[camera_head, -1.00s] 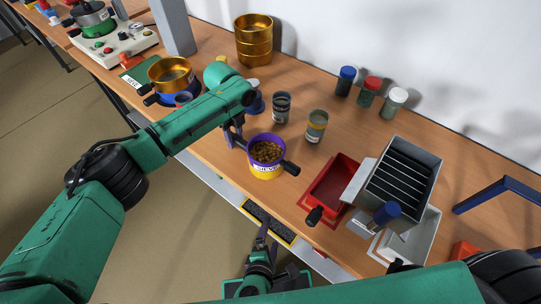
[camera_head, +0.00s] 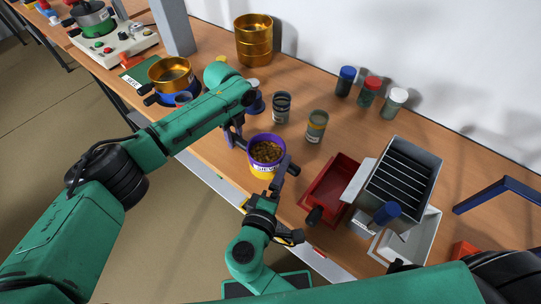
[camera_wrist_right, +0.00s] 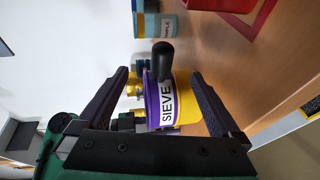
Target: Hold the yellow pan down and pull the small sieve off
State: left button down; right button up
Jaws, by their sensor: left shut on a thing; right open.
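The small sieve (camera_head: 266,150) is a purple ring with brown granules inside and a white SIEVE label; it sits on the yellow pan (camera_head: 262,173) near the table's front edge. In the right wrist view the purple sieve (camera_wrist_right: 151,100) and yellow pan (camera_wrist_right: 184,95) show side-on, with a black handle (camera_wrist_right: 162,60) toward the camera. My left gripper (camera_head: 236,136) is shut at the stack's left side, apparently on the yellow pan; the contact is partly hidden. My right gripper (camera_head: 279,178) is open, its fingers (camera_wrist_right: 168,95) on either side of the stack, nothing gripped.
Two labelled jars (camera_head: 316,126) stand behind the stack. A red scoop tray (camera_head: 332,183) and a grey slotted box (camera_head: 402,178) stand to the right. Gold sieves (camera_head: 254,40) and a gold-and-blue stack (camera_head: 170,75) stand at the back left. Capped bottles (camera_head: 370,90) stand by the wall.

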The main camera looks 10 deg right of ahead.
jog(key=shift+x, duration=1.95)
grip_shut()
jog(key=shift+r, duration=0.1)
jog(key=shift+r, duration=2.4)
jog(key=shift+r, duration=2)
pick_arm(q)
jog(key=c, duration=0.5)
grip_release()
